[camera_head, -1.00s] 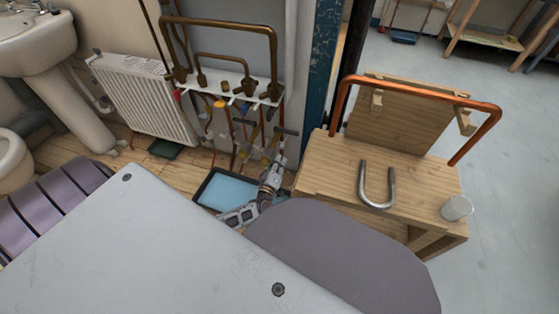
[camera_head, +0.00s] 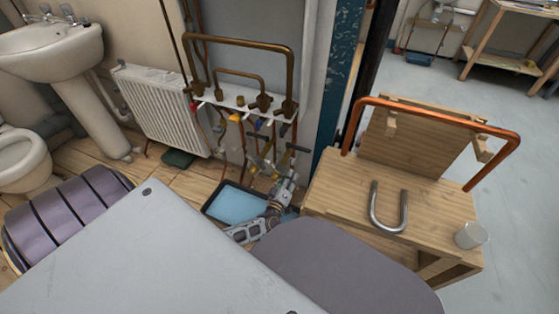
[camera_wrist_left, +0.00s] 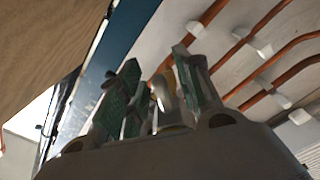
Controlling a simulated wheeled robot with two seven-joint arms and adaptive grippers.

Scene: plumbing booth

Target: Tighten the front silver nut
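My left gripper (camera_head: 289,174) is low in front of the pipework, by the valves (camera_head: 265,160) under the white manifold board (camera_head: 238,98). In the left wrist view its two green-padded fingers (camera_wrist_left: 158,92) stand apart. A rounded silver piece (camera_wrist_left: 162,92) shows between them, with a yellowish part below it. I cannot tell whether the pads touch it. The front silver nut is too small to make out in the head view. My right gripper is not in view.
A blue tray (camera_head: 236,206) lies on the floor below the pipes. A radiator (camera_head: 165,110) and sink (camera_head: 55,48) are at the left.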

